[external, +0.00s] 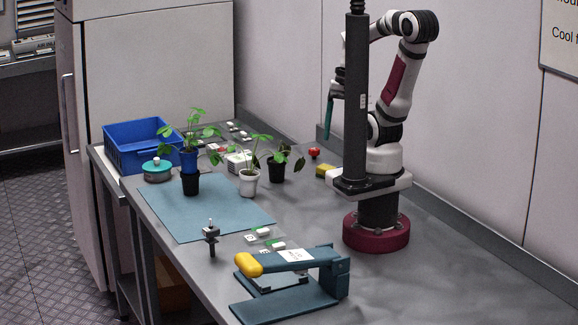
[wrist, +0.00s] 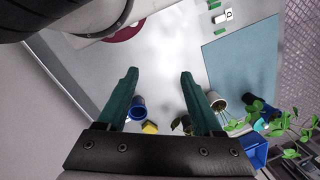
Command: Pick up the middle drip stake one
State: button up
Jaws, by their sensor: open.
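My gripper (external: 330,115) is raised beside my upright arm, high above the back of the bench. In the wrist view its two teal fingers stand wide apart with nothing between them (wrist: 158,74). I cannot clearly make out a drip stake by shape. Small green and white pieces (external: 263,232) lie on the bench just past the near edge of the blue mat. In the wrist view a green piece (wrist: 219,31) and a lettered white piece (wrist: 228,15) lie beside the mat, well beyond the fingertips.
The blue mat (external: 215,215) has bare room in front. Potted plants stand around its back, one in a white pot (external: 249,186). A blue crate (external: 125,160) is at back left. A teal press-like device with a yellow handle (external: 249,264) and a dark small stand (external: 211,236) are in front.

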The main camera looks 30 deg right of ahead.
jog(key=w+a+r+n, duration=0.2)
jog(key=w+a+n, duration=0.4)
jog(key=a+n, duration=0.1)
jog(key=n+h, duration=0.2)
jog(key=n, duration=1.7)
send_over(211, 228)
jog(key=a, duration=0.1)
notch_tip(211, 228, down, 6)
jog(key=shift+m, duration=0.3)
jog(key=f, duration=0.9)
jog(key=d+f, duration=0.1)
jog(key=f, duration=0.4)
jog(key=shift+f, duration=0.6)
grip_shut()
